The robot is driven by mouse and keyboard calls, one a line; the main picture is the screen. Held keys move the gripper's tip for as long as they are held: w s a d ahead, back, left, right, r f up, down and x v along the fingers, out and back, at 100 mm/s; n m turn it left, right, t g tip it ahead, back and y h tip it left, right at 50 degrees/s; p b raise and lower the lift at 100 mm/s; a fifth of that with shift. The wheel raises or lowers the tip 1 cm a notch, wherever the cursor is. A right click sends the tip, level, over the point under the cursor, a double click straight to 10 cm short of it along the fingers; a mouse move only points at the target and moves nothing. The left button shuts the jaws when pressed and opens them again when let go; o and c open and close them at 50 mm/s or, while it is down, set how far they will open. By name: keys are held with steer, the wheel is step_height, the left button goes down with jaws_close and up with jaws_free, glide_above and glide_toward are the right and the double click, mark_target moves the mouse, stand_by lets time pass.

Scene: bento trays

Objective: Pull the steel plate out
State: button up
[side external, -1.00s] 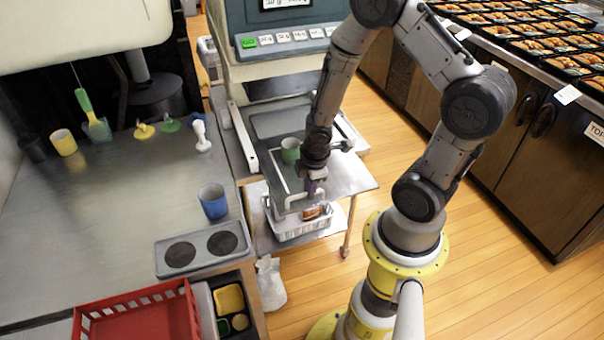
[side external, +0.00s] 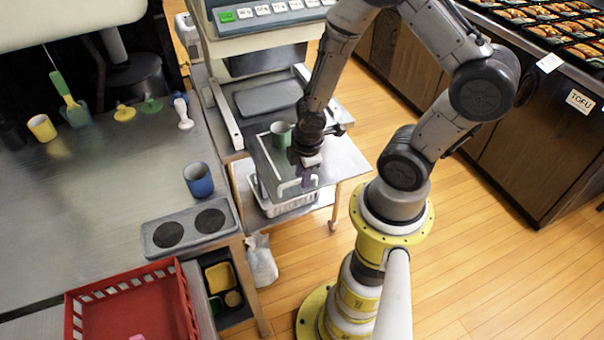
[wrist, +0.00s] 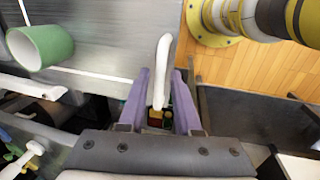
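The steel plate (side external: 338,159) lies flat on the wheeled cart under the machine, with a white handle (side external: 283,189) at its near edge. In the wrist view the handle (wrist: 163,60) stands between the two purple fingers of my gripper (wrist: 160,72). Slim gaps show on both sides of it, so my gripper looks open around it and not clamped. In the side view my gripper (side external: 307,178) points down at the plate's near edge. Its fingertips are partly hidden there.
A green cup (side external: 281,134) stands on the plate behind my gripper; it also shows in the wrist view (wrist: 40,47). A white basket (side external: 262,204) is below the plate. A steel counter with a blue cup (side external: 198,180) and red crate (side external: 182,300) is left. Floor is clear at right.

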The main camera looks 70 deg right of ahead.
steer(key=shift+o, duration=0.7)
step_height(320, 180, up, 14)
steer(key=s+a, duration=0.2)
steer(key=shift+f, duration=0.25)
stand_by(0.3)
step_height(320, 180, up, 9)
steer(key=w+a+m+t, duration=0.2)
steer(key=t, duration=0.1)
steer(key=s+a+r+m+t+y, duration=0.1)
steer(key=s+a+r+m, duration=0.2)
steer(key=s+r+m, duration=0.2)
steer(key=shift+s+r+m+y, duration=0.25)
steer(key=shift+s+m, duration=0.3)
steer(key=shift+m, duration=0.45)
